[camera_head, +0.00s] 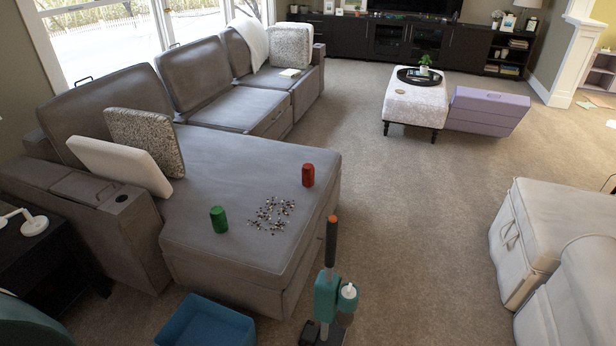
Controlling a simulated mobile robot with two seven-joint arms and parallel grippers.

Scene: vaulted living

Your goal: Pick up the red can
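The red can (308,175) stands upright on the grey chaise part of the sofa (250,165), near its right edge. A green can (218,219) stands on the same cushion, nearer and to the left. Several small dark and light bits (271,214) lie scattered between the two cans. Neither of my grippers shows in the head view.
A teal upright device with a dark, orange-tipped handle (328,285) stands before the chaise's right corner. A blue open bin (205,324) is on the floor at the front. White seating (560,240) is at right. The carpet between is clear.

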